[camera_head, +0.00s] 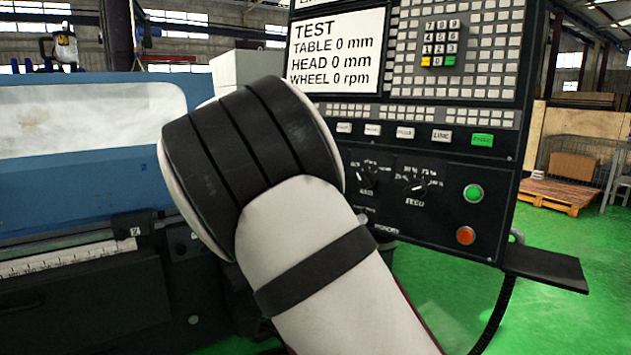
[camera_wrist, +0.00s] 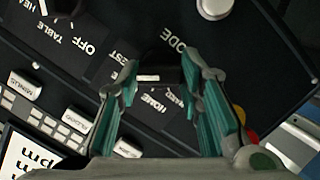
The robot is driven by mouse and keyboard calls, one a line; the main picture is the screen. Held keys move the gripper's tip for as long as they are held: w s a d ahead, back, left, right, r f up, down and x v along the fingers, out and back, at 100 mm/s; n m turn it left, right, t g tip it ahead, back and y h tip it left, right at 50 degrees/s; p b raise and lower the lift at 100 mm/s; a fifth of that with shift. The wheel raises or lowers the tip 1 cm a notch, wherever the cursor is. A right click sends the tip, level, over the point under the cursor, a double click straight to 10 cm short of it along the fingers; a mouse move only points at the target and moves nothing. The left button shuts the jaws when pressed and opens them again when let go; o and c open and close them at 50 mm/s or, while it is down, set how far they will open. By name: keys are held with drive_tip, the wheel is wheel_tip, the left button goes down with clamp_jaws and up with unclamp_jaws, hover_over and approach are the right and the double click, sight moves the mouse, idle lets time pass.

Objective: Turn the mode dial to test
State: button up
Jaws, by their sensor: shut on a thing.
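The mode dial (camera_wrist: 150,72) is a dark knob with a white mark, in the upper middle of the wrist view. In the head view the dial and gripper are hidden behind my arm. The screen (camera_head: 336,52) there reads TEST, with table 0 mm, head 0 mm and wheel 0 rpm.
The control panel (camera_head: 450,150) also bears feed dials (camera_head: 415,187), a green button (camera_head: 473,193), a red button (camera_head: 465,236) and a keypad (camera_head: 440,45). A small shelf (camera_head: 545,266) juts out at its lower right. The blue machine guard (camera_head: 90,180) stands left.

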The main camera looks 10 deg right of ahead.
drive_tip(key=shift+f+m+b, duration=0.1)
drive_tip(key=shift+m+b, duration=0.6)
drive_tip(key=o, duration=1.2)
drive_tip(key=shift+d, duration=0.1)
drive_tip(key=shift+c, duration=0.2)
drive_tip(key=v, duration=1.2)
drive_tip(key=shift+r, duration=0.25)
